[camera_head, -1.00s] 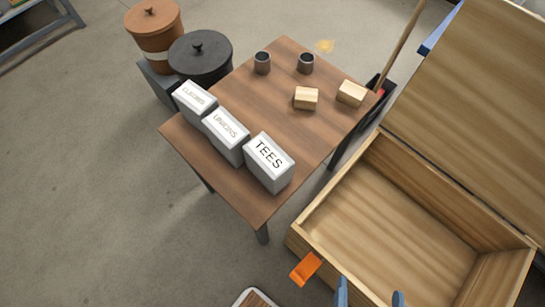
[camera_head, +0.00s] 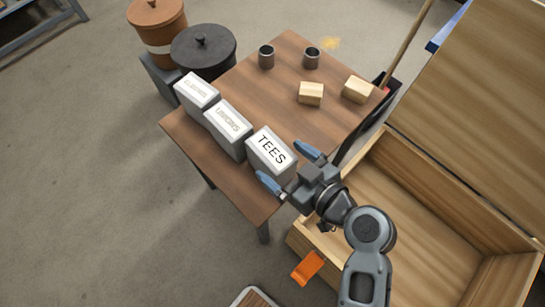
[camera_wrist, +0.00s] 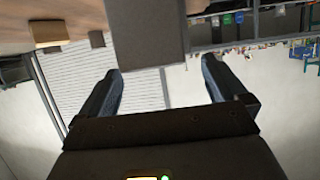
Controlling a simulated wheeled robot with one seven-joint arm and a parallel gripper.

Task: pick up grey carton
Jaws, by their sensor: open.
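Three pale grey cartons with white labelled tops stand in a row along the table's left edge. The nearest reads TEES (camera_head: 270,152), the middle one looks like UNIONS (camera_head: 228,130), and the far one's label (camera_head: 197,95) is hard to read. My gripper (camera_head: 284,164) is open at the near right end of the TEES carton, its two blue fingers spread to either side of that end. In the wrist view, a grey box face (camera_wrist: 147,35) is above and between the open fingertips (camera_wrist: 161,70); contact cannot be told.
The wooden table (camera_head: 245,190) also holds two dark cups (camera_head: 266,57) (camera_head: 311,58) and two wood blocks (camera_head: 311,93) (camera_head: 357,89). An open wooden crate (camera_head: 425,235) stands right of the table, under my arm. Lidded pots (camera_head: 203,50) (camera_head: 158,25) stand behind left.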

